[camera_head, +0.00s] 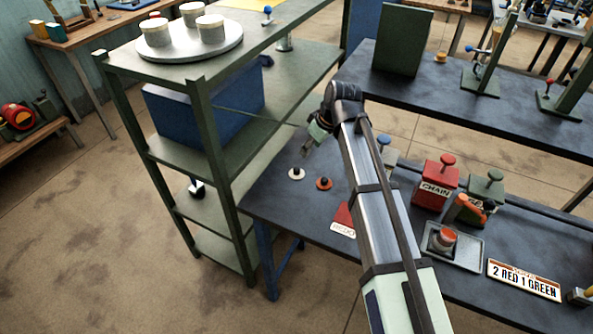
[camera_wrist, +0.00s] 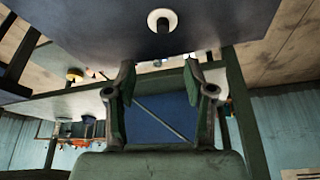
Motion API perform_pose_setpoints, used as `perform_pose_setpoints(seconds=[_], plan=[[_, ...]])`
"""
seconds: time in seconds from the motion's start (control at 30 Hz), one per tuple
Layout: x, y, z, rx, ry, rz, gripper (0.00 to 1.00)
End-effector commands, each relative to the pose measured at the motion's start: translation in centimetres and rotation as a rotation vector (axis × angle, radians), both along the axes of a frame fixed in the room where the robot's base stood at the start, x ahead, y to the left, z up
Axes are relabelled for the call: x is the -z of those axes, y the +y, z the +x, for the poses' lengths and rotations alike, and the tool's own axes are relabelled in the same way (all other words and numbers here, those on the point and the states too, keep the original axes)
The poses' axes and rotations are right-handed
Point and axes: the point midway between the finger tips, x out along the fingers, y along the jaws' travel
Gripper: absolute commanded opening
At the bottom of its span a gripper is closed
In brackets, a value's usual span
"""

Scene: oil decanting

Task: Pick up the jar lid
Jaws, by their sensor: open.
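Two small discs with black knobs lie on the dark table (camera_head: 262,201), near its left end: a cream one (camera_head: 297,175) and an orange-red one (camera_head: 324,185). They look like lids; I cannot tell which one is the jar lid. My gripper (camera_head: 308,148) is open and empty, above and behind the discs in the head view. In the wrist view, my gripper (camera_wrist: 160,76) has its two fingers spread apart. The cream disc, with its black knob, also shows in the wrist view (camera_wrist: 153,18), beyond the fingertips and apart from them. The orange-red disc is not visible there.
A green shelf rack (camera_head: 200,115) stands close at the left, with a blue box (camera_head: 190,112) and a round tray (camera_head: 218,47) of pots. Right of my arm are a red CHAIN canister (camera_head: 434,187), a green canister (camera_head: 486,188), a metal tray (camera_head: 470,257) and a sign (camera_head: 523,281).

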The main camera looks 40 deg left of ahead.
Motion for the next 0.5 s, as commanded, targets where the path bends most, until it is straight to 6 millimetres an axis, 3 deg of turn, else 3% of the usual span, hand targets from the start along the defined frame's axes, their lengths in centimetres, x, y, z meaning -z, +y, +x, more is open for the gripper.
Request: perform_pose_setpoints(seconds=[0.3,0.5], plan=[[4.9,2.2,0.1,0.001,0.001,-0.001,0.53],[7.0,3.0,0.2,0.001,0.001,0.000,0.53]])
